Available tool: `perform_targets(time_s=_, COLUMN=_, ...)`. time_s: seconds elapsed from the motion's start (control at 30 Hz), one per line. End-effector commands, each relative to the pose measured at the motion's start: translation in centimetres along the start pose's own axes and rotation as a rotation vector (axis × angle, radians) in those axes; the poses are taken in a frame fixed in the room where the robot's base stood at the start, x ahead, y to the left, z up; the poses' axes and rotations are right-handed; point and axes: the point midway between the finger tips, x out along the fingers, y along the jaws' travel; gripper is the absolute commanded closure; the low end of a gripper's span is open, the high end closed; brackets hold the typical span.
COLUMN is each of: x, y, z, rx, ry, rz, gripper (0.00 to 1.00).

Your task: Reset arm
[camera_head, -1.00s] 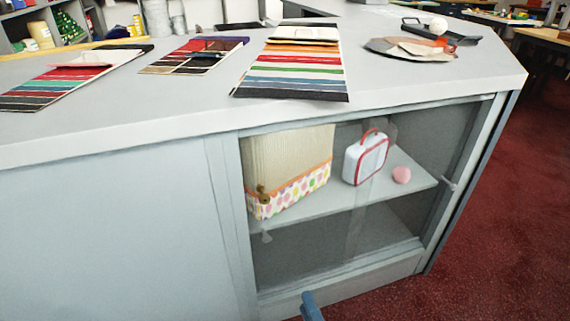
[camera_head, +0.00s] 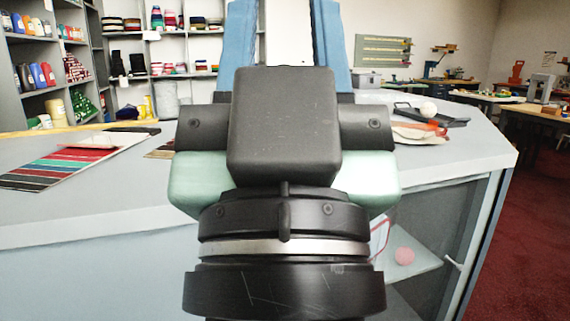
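My gripper (camera_head: 287,30) is raised in front of the camera and points up. Its two blue fingers stand well apart at the top edge, where their tips may be cut off. The pale background shows between them, and I see nothing held. My black and pale green wrist fills the middle of the view.
A striped swatch card (camera_head: 65,168) lies on the counter at left. A black tray (camera_head: 440,118) with a white ball (camera_head: 429,109) lies at right, beside swatches (camera_head: 415,132). A pink ball (camera_head: 405,256) is on the cabinet shelf. Red floor is clear at right.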

Motion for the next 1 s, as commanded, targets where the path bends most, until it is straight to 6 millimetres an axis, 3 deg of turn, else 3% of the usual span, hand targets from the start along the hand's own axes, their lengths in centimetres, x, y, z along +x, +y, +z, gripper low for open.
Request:
perform_targets(time_s=0.03, x=1.7, y=0.0, z=-2.1, rx=-0.009, ry=0.014, rz=0.005, gripper=0.62)
perform_targets(time_s=0.8, x=18.7, y=0.0, z=-17.7, rx=-0.004, ry=0.000, rz=0.002, gripper=0.62)
perform_targets(time_s=1.0, x=22.0, y=0.0, z=-20.8, rx=-0.004, ry=-0.001, rz=0.002, gripper=0.62)
